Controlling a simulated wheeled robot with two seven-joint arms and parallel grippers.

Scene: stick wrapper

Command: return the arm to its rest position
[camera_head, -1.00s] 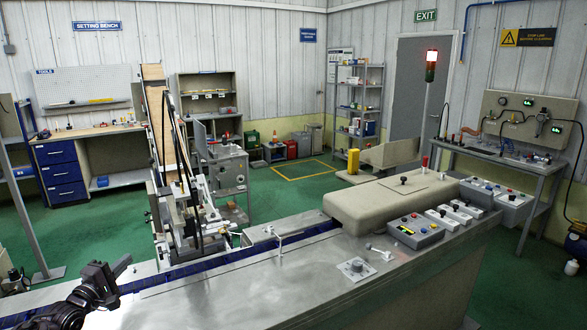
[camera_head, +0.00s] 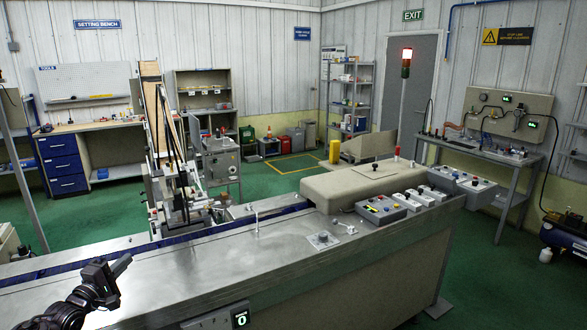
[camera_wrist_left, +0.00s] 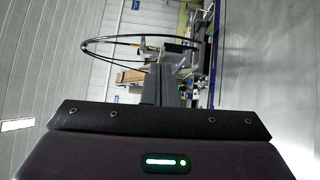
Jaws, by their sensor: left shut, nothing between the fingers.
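My left gripper (camera_head: 122,264) is black and shows at the lower left of the head view, above the near left end of the steel machine top (camera_head: 200,270). It is shut and empty, apart from any object. My right gripper is in neither view.
The stick wrapper machine has a tall feed tower (camera_head: 165,150), a beige cover (camera_head: 345,183) and a control box (camera_head: 381,209). The steel top near the gripper is mostly clear. Green floor (camera_head: 475,265) lies open at right.

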